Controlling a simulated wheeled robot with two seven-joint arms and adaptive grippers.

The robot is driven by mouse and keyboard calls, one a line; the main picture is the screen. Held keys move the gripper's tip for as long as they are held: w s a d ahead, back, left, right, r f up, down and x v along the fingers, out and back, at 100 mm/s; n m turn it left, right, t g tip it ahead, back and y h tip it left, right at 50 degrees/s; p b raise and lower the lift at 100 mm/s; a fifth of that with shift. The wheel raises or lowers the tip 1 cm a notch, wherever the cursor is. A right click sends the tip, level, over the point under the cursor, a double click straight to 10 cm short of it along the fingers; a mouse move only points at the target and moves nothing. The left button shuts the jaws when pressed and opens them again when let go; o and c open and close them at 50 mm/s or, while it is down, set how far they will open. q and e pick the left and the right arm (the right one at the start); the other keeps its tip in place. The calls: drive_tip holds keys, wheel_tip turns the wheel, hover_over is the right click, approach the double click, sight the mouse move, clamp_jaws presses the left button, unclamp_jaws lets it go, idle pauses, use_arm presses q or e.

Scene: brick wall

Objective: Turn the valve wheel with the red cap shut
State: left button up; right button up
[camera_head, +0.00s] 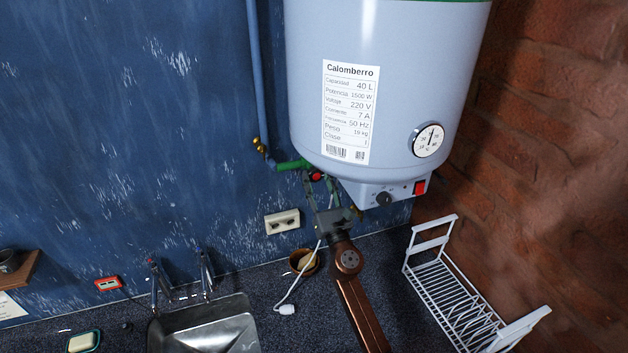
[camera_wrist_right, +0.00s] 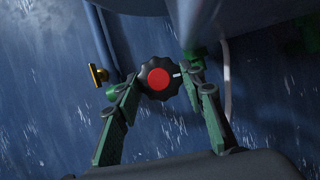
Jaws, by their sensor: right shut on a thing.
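The valve wheel (camera_wrist_right: 173,68) is a black knob with a red cap (camera_wrist_right: 159,79) and a white mark on its right side in the right wrist view. In the head view its red cap (camera_head: 316,176) shows small under the water heater, by the green pipe fitting. My right gripper (camera_head: 315,180) reaches up to it from below. In the right wrist view the fingertips of my right gripper (camera_wrist_right: 162,82) sit on either side of the wheel, shut on it. My left gripper is not in view.
The white water heater (camera_head: 390,80) hangs just above. A blue pipe (camera_head: 258,75) and a yellow-handled valve (camera_head: 258,144) are to the left. Below are a socket (camera_head: 282,222), a white cable plug (camera_head: 287,309), a sink (camera_head: 205,328) and a white dish rack (camera_head: 455,290).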

drive_tip(key=shift+a+m+h+p, duration=0.2)
drive_tip(key=shift+m+h, duration=0.9)
drive_tip(key=shift+m, duration=1.1)
drive_tip(key=shift+a+m+h+p, duration=0.15)
drive_tip(key=shift+m+h, duration=0.95)
drive_tip(key=shift+m, duration=1.1)
drive_tip(key=shift+d, duration=0.1)
drive_tip(key=o, duration=1.1)
drive_tip(key=shift+s, duration=0.2)
drive_tip(key=shift+o, duration=0.2)
drive_tip(key=shift+w, duration=0.1)
drive_tip(key=shift+d, duration=0.1)
drive_tip(key=a+v, duration=0.1)
drive_tip(key=v, duration=1.1)
drive_tip(key=shift+d, duration=0.45)
